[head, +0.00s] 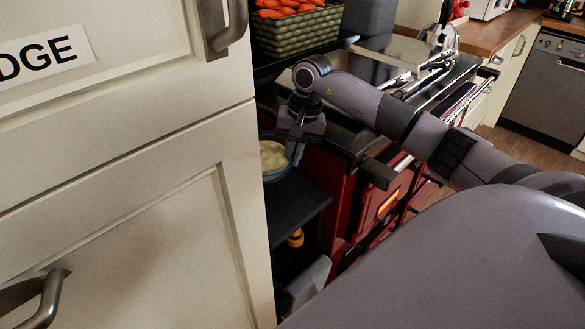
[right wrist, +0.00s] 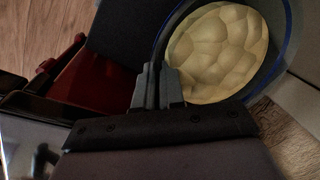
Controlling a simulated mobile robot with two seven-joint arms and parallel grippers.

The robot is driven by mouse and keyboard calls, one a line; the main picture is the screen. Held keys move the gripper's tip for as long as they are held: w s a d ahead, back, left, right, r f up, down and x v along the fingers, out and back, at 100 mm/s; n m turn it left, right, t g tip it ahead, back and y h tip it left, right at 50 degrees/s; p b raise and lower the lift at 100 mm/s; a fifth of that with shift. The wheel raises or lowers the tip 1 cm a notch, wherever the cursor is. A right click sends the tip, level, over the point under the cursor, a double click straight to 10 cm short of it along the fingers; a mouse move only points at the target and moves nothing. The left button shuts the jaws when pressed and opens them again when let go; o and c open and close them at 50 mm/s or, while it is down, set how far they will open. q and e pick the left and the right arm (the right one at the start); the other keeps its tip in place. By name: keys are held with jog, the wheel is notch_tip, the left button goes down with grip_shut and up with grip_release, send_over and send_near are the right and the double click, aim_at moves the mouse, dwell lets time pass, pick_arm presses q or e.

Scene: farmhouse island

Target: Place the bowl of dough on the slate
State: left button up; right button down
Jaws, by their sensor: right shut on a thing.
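The bowl (head: 275,176) of pale dough (head: 272,155) is beside the cream cabinet, which hides its left part. It has a blue rim in the right wrist view (right wrist: 291,40), with lumpy dough (right wrist: 218,52) filling the inside. My right gripper (head: 294,150) is shut on the bowl's near rim; its fingertips (right wrist: 158,85) pinch the edge. A flat dark surface (head: 292,204) lies just below and right of the bowl; I cannot tell whether it is the slate, or whether the bowl touches it. My left gripper is not in view.
A cream cabinet (head: 120,160) fills the left. A red range cooker (head: 345,195) stands right of the bowl. A basket (head: 297,32) of carrots sits on the counter above. Wooden floor (right wrist: 285,135) shows below the bowl.

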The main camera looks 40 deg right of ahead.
notch_tip(320, 180, down, 4)
jog(key=shift+f, duration=0.2)
jog(key=shift+f, duration=0.2)
jog(key=c, duration=1.2)
grip_release()
jog(key=shift+c, duration=0.2)
jog(key=shift+r, duration=0.1)
